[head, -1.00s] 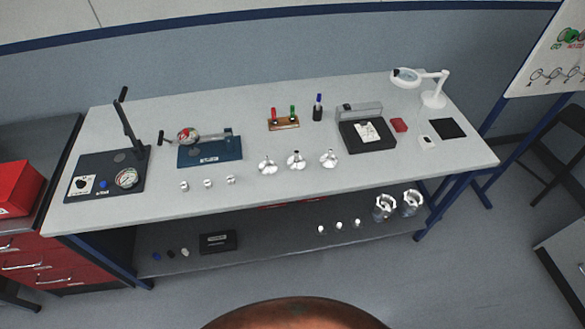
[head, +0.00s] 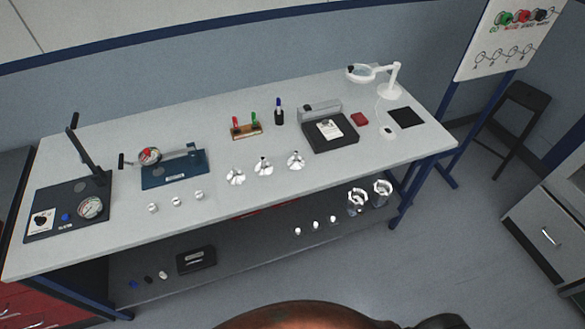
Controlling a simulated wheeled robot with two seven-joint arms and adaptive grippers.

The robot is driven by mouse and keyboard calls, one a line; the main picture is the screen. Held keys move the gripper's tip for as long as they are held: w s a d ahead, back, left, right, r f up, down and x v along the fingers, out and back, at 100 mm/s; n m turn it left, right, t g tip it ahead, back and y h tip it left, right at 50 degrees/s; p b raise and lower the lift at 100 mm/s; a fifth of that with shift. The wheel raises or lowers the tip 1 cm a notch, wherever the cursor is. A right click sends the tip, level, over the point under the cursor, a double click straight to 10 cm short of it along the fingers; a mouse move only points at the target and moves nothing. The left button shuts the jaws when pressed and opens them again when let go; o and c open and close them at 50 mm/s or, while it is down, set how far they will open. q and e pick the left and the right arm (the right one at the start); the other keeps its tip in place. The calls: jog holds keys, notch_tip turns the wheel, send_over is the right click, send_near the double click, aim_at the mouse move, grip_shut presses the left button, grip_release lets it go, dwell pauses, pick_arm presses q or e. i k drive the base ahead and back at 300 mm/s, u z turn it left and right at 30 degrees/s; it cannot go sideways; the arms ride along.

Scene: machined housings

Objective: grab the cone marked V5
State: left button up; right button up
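No mark V5 is legible at this size, and I cannot tell which part is the cone so marked. Three shiny metal parts with flared bases stand in a row on the bench: a left one (head: 236,177), a middle one (head: 264,167) and a right one (head: 296,161). Three small pale metal pieces (head: 177,202) stand in a row to their left. Several more small pale pieces (head: 315,225) are on the lower shelf. Neither of my grippers shows in the head view.
The grey bench (head: 255,203) also holds a dark press stand (head: 70,205), a blue fixture (head: 175,169), a black scale-like device (head: 330,132) and a white magnifier lamp (head: 390,88). Two clear jars (head: 357,203) are on the lower shelf. The bench's front strip is mostly clear.

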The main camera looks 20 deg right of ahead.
aim_at(236, 177)
jog(key=u, duration=1.3)
jog(key=i, duration=1.45)
jog(key=z, duration=1.45)
